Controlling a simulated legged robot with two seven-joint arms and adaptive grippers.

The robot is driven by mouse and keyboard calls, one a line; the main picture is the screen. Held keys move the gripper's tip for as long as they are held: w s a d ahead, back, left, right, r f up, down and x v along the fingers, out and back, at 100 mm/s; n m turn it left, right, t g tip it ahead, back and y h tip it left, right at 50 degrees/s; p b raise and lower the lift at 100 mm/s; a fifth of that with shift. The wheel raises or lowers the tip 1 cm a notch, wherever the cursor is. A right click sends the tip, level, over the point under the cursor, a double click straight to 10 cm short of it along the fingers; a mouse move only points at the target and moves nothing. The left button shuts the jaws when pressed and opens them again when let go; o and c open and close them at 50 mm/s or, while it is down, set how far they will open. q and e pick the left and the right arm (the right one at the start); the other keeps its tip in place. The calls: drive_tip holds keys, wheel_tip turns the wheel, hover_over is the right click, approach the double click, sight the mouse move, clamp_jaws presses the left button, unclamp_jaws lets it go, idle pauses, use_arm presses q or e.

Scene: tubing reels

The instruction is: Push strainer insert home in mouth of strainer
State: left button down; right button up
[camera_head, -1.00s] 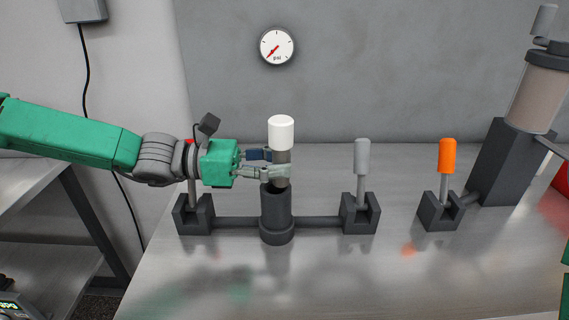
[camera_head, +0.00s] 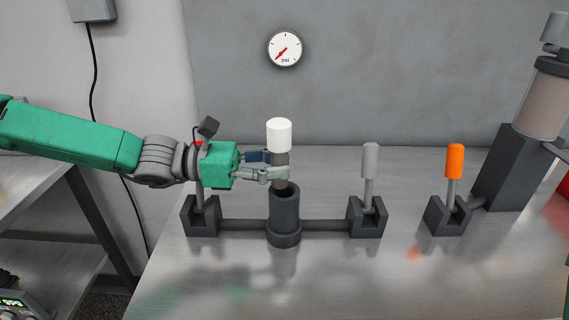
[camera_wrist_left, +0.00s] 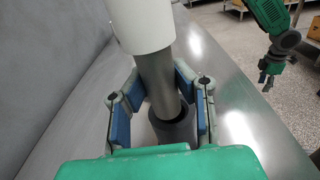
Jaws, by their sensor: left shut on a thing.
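The strainer insert has a white cap (camera_head: 279,135) and a grey stem (camera_wrist_left: 157,80). It is upright over the strainer (camera_head: 285,215), a dark upright cylinder with an open top. My left gripper (camera_head: 268,168) is shut on the stem below the cap. The stem's lower end is at the mouth, left of its middle in the head view. In the left wrist view the strainer's mouth (camera_wrist_left: 174,128) shows around the stem's end; I cannot tell whether it is inside. My right gripper (camera_wrist_left: 268,80) shows small in the left wrist view, well away; its jaws are unclear.
A grey-handled valve (camera_head: 370,160) and an orange-handled valve (camera_head: 454,162) stand to the right on the metal table (camera_head: 340,285). Another valve block (camera_head: 201,218) is left, under my arm. A tall canister (camera_head: 540,105) stands far right. The table front is clear.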

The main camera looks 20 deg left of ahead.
use_arm(q)
drive_tip(key=shift+d, duration=0.55)
drive_tip(key=shift+a+p, duration=0.3)
drive_tip(key=shift+a, duration=0.55)
drive_tip(key=shift+d+r, duration=0.1)
drive_tip(key=shift+d, duration=0.4)
drive_tip(key=shift+a+f+b, duration=0.3)
drive_tip(key=shift+a+f, duration=0.15)
drive_tip(key=shift+f, duration=0.1)
drive_tip(key=shift+d+f, duration=0.1)
drive_tip(key=shift+f, duration=0.05)
use_arm(e)
drive_tip(key=shift+d+f, duration=0.2)
drive_tip(key=shift+d, duration=0.1)
use_arm(q)
drive_tip(key=shift+d, duration=0.1)
drive_tip(key=shift+d+r, duration=0.1)
drive_tip(key=shift+r, duration=0.3)
use_arm(e)
drive_tip(key=shift+d+r, duration=0.2)
drive_tip(key=shift+r, duration=0.1)
